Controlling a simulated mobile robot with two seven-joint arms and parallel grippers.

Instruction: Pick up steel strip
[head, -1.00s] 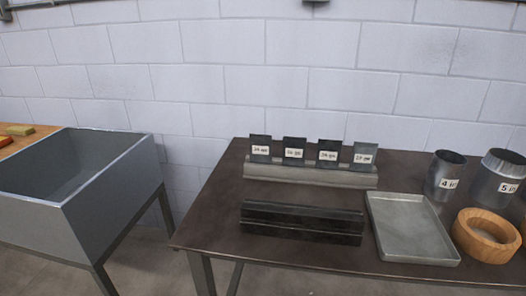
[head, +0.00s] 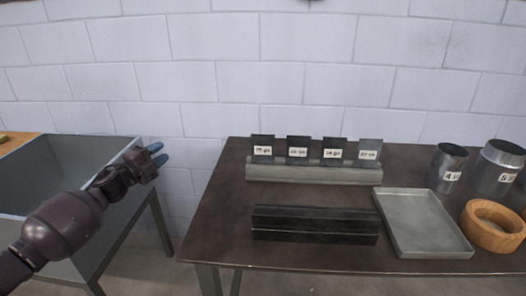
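Several dark steel strips stand upright in a row in a grey slotted block (head: 312,174) at the back of the table. Each has a small white gauge label too blurred to read surely. The leftmost strip (head: 262,141) is dark, and the rightmost strip (head: 369,146) is lighter grey. My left gripper (head: 158,153) is in the air left of the table, in front of the grey sink-like bin. Its two bluish fingertips are apart with nothing between them. It is well clear of the strips. My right gripper is not in view.
A black grooved bar (head: 315,225) lies at the table front. A shallow metal tray (head: 422,222) lies right of it. A wooden ring (head: 494,226) and two labelled metal cylinders (head: 449,168) stand at the right. The grey bin (head: 75,205) stands left, apart from the table (head: 222,215).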

